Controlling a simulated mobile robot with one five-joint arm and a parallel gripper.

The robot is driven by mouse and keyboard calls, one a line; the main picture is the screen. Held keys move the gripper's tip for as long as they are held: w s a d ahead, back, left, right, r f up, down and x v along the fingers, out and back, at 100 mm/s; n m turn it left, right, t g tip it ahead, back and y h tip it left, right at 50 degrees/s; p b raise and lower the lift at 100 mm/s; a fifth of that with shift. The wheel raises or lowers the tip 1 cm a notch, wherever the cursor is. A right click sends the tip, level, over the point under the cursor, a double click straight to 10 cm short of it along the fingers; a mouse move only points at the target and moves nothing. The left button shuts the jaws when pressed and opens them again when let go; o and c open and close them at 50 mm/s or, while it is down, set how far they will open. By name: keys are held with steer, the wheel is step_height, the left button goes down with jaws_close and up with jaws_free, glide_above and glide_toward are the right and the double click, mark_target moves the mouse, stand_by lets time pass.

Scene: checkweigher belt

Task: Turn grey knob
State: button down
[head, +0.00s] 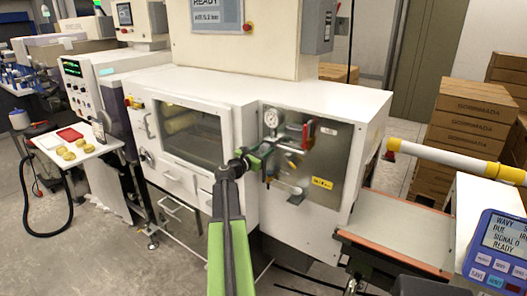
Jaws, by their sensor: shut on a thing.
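My gripper (279,151) is at the steel panel (323,162) on the front of the white machine, below a round dial gauge (271,118) and beside a red lever handle (308,132). The jaws are shut on a small fitting at the panel, which I take to be the grey knob. The jaws and wrist hide most of it, so its shape and angle cannot be made out.
A pale fitting (296,194) and a yellow label (322,183) are below the gripper on the panel. A windowed door (187,130) is left. A belt (400,224) and a blue display (497,254) are right. Cartons (466,125) are stacked behind.

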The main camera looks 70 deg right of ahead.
steer(key=m, duration=0.4)
steer(key=shift+w+m, duration=0.1)
steer(key=shift+m, duration=0.2)
steer(key=c, duration=0.9)
jaws_free()
steer(key=shift+a, duration=0.3)
steer(key=v, duration=1.7)
